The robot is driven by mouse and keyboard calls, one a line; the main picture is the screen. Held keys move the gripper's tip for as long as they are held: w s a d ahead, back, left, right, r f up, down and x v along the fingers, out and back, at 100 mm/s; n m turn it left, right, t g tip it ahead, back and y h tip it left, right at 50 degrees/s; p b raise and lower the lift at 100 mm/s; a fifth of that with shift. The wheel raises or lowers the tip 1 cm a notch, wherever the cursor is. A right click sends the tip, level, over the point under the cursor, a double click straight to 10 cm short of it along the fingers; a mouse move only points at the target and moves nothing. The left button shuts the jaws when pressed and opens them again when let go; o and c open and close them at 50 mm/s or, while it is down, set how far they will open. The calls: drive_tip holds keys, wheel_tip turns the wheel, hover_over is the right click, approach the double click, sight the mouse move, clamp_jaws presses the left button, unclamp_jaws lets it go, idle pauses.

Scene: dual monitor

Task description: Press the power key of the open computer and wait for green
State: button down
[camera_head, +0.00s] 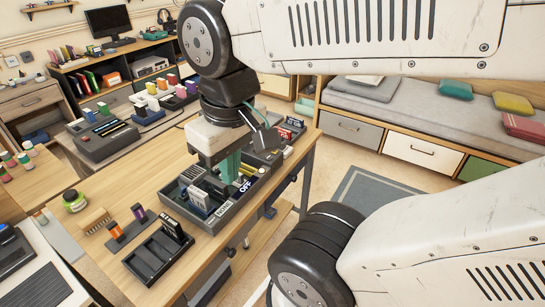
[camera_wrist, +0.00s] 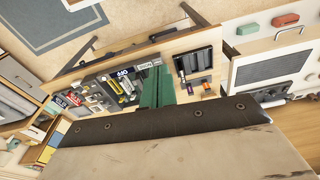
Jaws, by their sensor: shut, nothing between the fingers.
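A grey open box (camera_head: 178,208) that looks like the open computer lies on the wooden table, with upright boards inside and a white-lettered "OFF" label (camera_head: 245,187) at its right side. The same label shows upside down in the wrist view (camera_wrist: 124,72). My gripper (camera_head: 229,176) has green fingers, pointing down over the box's back part; they look closed together and empty. In the wrist view the fingers (camera_wrist: 157,95) stand beside the box. I cannot make out the power key, and whether the fingers touch anything is unclear. I see no lit green indicator.
Another dark unit (camera_head: 268,153) with labelled parts stands behind the box. A black slotted tray (camera_head: 150,268), a green-labelled jar (camera_head: 74,201) and small blocks lie at the left front. A grey device (camera_head: 104,140) stands on the far table. My arm hides the upper middle.

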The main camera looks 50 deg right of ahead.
drive_tip(key=w+d+f+m+y, duration=0.2)
drive_tip(key=w+d+m+y, duration=0.15)
drive_tip(key=w+m, duration=0.45)
drive_tip(key=m+t, duration=0.7)
drive_tip(key=m, duration=0.9)
hover_over(272, 157)
wheel_tip(272, 157, down, 14)
drive_tip(key=shift+h, duration=0.45)
drive_tip(key=shift+f, duration=0.15)
drive_tip(key=shift+f, duration=4.35)
drive_tip(key=shift+f, duration=0.15)
drive_tip(key=shift+f, duration=0.3)
